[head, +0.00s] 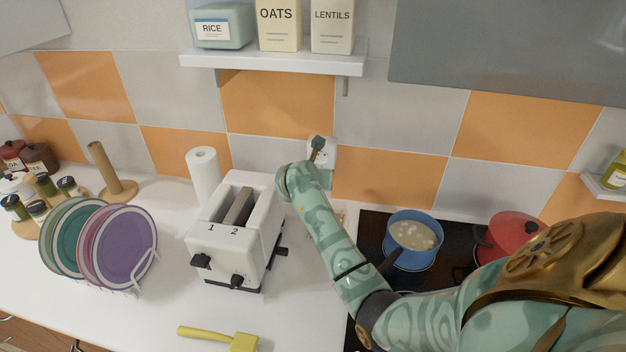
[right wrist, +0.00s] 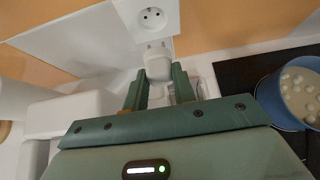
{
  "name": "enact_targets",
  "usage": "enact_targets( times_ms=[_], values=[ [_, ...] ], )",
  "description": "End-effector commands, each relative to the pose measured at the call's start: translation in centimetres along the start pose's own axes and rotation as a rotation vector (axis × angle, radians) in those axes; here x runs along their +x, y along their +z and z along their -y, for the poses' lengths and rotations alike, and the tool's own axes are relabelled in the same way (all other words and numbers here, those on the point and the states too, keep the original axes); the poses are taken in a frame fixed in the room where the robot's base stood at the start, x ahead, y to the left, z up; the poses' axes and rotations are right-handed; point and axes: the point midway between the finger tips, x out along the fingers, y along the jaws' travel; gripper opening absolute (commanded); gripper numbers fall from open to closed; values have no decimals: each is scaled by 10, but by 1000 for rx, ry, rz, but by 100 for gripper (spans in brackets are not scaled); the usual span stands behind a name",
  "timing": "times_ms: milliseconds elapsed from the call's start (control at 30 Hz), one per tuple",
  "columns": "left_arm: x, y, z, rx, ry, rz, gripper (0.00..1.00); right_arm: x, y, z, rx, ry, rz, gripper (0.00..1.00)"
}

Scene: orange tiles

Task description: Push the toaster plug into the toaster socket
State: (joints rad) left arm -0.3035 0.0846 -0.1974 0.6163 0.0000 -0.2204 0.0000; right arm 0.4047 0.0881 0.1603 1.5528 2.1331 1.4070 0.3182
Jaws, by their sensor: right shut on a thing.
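The white wall socket (head: 327,157) is on the tiled wall to the right of the toaster; my right gripper's fingers (head: 318,145) cover part of it in the head view. In the right wrist view the round socket (right wrist: 152,18) shows two holes. My right gripper (right wrist: 160,82) is shut on the white toaster plug (right wrist: 157,64), whose prongs point toward the wall. The plug is just below the socket holes in that view and looks apart from them. The plug is hidden in the head view. The white toaster (head: 225,235) stands on the counter. My left gripper is not in view.
A blue pot (head: 408,257) and a red pot (head: 515,232) stand on the black hob at right. A paper towel roll (head: 203,175) is behind the toaster. A shelf (head: 275,61) with canisters hangs above. A plate rack (head: 145,265) stands at left.

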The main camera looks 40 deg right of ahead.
Motion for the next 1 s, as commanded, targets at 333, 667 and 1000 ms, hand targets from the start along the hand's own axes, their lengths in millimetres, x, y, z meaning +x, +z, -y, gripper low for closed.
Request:
enact_targets(
  times_ms=[333, 667, 1000],
  values=[
    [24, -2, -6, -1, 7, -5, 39, 31, 18, 0, 0, 0, 0, 0],
    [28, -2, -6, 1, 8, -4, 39, 38, 26, 0, 1, 1, -1, 0],
    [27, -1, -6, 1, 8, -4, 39, 38, 25, 0, 1, 1, -1, 0]
  ],
)
